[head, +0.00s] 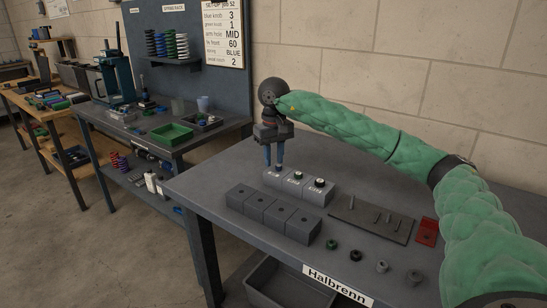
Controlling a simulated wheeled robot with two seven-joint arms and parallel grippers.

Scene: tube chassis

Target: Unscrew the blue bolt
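My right gripper (274,165) reaches down over the table from a green-sleeved arm. Its two bluish fingers are apart, with a gap between them and nothing clearly held. The fingertips are at the left end of a light grey block (308,194), above or around a small dark knob or bolt (278,168). I cannot make out a blue bolt for certain; the fingers partly cover the left one. My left gripper is out of view.
In front is a row of dark grey blocks (272,214). To the right are a flat plate with pins (371,219) and a red piece (427,232). Loose knobs, including a green one (332,244), lie near the front edge. The table's left rear is clear.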

